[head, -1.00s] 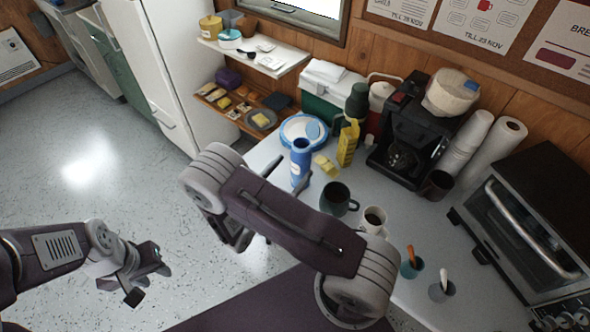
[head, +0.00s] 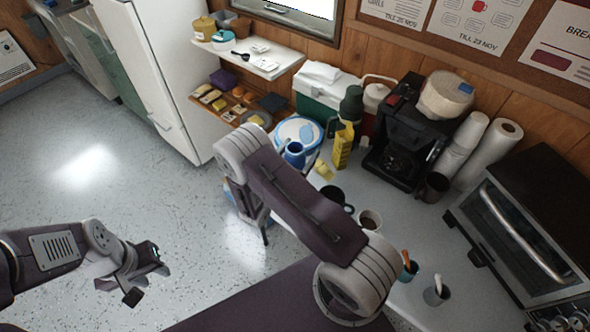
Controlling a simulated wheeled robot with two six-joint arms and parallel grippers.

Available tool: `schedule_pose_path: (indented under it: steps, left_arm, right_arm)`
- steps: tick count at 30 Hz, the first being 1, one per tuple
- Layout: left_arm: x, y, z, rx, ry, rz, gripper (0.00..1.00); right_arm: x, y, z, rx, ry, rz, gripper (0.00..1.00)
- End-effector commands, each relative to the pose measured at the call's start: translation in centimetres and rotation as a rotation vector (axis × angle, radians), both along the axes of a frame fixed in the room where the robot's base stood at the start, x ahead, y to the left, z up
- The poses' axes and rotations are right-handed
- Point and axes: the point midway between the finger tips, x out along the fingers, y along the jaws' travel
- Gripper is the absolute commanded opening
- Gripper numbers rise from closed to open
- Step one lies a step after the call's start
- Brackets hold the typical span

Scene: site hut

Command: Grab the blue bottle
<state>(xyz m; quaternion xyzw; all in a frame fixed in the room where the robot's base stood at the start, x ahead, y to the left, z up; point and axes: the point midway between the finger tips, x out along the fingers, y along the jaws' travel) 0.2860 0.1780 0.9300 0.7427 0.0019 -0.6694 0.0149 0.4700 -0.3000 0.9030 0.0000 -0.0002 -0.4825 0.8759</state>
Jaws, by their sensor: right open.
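The blue bottle (head: 294,153) stands on the grey counter near its left edge. Only its upper part shows; my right arm hides the rest. My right arm reaches in from the lower right and bends down at its far end. My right gripper (head: 256,226) is open, partly hidden behind the arm, below and left of the bottle's top in the picture. I see nothing held in it. My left gripper (head: 147,281) is open and empty above the floor at lower left, well apart from the bottle.
A round blue-and-white container (head: 300,128) is behind the bottle. A yellow carton (head: 342,146) and dark green flask (head: 351,104) stand to its right. A coffee maker (head: 405,135) and toaster oven (head: 520,225) fill the right.

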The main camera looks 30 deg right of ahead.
Motion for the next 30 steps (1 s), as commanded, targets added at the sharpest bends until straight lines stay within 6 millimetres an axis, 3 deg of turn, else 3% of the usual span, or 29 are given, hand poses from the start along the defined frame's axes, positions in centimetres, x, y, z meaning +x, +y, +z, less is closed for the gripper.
schedule_pose_path:
  steps: [6,15,30]
  left_arm:
    - [0.00,0.00,-0.02,0.000,0.000,0.000,0.36]
    - [0.00,0.00,-0.02,0.000,0.000,0.000,0.36]
    - [0.00,0.00,0.06,0.000,0.000,0.000,0.36]
  right_arm:
    - [0.08,-0.09,-0.03,0.000,0.000,0.001,0.80]
    - [0.06,-0.08,-0.02,0.000,0.000,0.001,0.00]
    - [0.09,-0.06,0.90,-0.001,-0.002,0.000,0.00]
